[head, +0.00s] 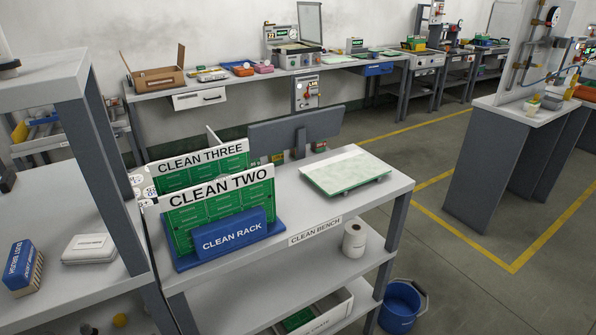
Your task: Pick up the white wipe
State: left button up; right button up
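No thing in the head view can be named the white wipe with certainty. A flat white item (90,248) with small unreadable print lies on the left bench. A white roll (354,241) stands on the shelf under the bench marked CLEAN BENCH. A flat pale panel with green edges (345,170) lies on that bench's top; I cannot tell whether a cloth covers it. Neither of my grippers is in view.
A blue CLEAN RACK (232,236) holds upright green boards marked CLEAN TWO and CLEAN THREE. A dark monitor (296,129) stands behind. A blue-and-tan DUST BRUSH (22,268) lies at left. A blue bucket (400,306) stands on the floor. Open floor lies right.

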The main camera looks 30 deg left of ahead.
aim_at(94, 248)
jog(key=u, duration=0.55)
jog(key=i, duration=1)
jog(key=k, duration=0.5)
jog(key=u, duration=3.4)
jog(key=k, duration=1)
jog(key=z, duration=0.95)
jog(key=i, duration=1)
jog(key=z, duration=0.05)
jog(key=k, duration=0.5)
jog(key=u, duration=0.1)
